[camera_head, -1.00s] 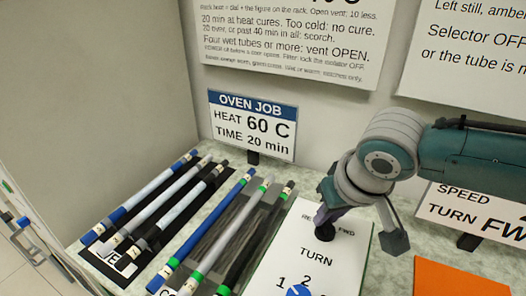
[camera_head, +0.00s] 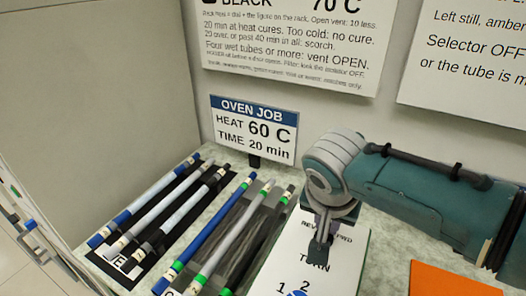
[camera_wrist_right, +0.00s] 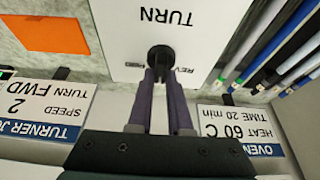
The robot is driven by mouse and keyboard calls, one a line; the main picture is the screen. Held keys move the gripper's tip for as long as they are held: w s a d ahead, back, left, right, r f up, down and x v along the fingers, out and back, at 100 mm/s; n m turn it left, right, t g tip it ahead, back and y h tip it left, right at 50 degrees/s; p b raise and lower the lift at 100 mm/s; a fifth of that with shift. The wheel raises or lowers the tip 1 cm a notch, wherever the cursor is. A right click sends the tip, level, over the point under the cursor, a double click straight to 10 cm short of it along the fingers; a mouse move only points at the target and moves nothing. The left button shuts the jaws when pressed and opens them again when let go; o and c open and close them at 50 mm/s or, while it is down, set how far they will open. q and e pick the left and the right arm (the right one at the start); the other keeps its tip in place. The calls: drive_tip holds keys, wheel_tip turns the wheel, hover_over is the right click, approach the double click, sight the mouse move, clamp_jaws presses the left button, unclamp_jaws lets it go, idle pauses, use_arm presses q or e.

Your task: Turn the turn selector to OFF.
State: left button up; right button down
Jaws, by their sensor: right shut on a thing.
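The turn selector is a dark round knob (camera_wrist_right: 160,55) on a white panel (camera_wrist_right: 200,30) lettered TURN. The labels REV and FWD flank it; its pointer and any OFF mark are hidden from me. My right gripper (camera_wrist_right: 160,76) is shut on the knob, with its two purple-grey fingers close together in the right wrist view. In the head view my right gripper (camera_head: 319,250) comes down over the same panel and covers the knob. My left gripper is in neither view.
Colour-banded rods lie on a dark rack (camera_head: 130,262) and a grey rack (camera_head: 222,272) left of the panel. A blue dial (camera_head: 297,293) sits at the panel's lower edge. An orange sheet (camera_head: 452,280) lies to the right. The OVEN JOB sign (camera_head: 253,130) stands behind.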

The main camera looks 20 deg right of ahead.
idle(0.3)
drive_tip(key=c, duration=0.8)
unclamp_jaws()
drive_tip(key=shift+c, duration=0.2)
drive_tip(key=shift+a+r+p, duration=0.1)
drive_tip(key=shift+r+p, duration=0.2)
drive_tip(key=shift+r, duration=0.2)
drive_tip(key=p+v, duration=0.2)
drive_tip(key=v, duration=0.7)
drive_tip(key=shift+f, duration=0.1)
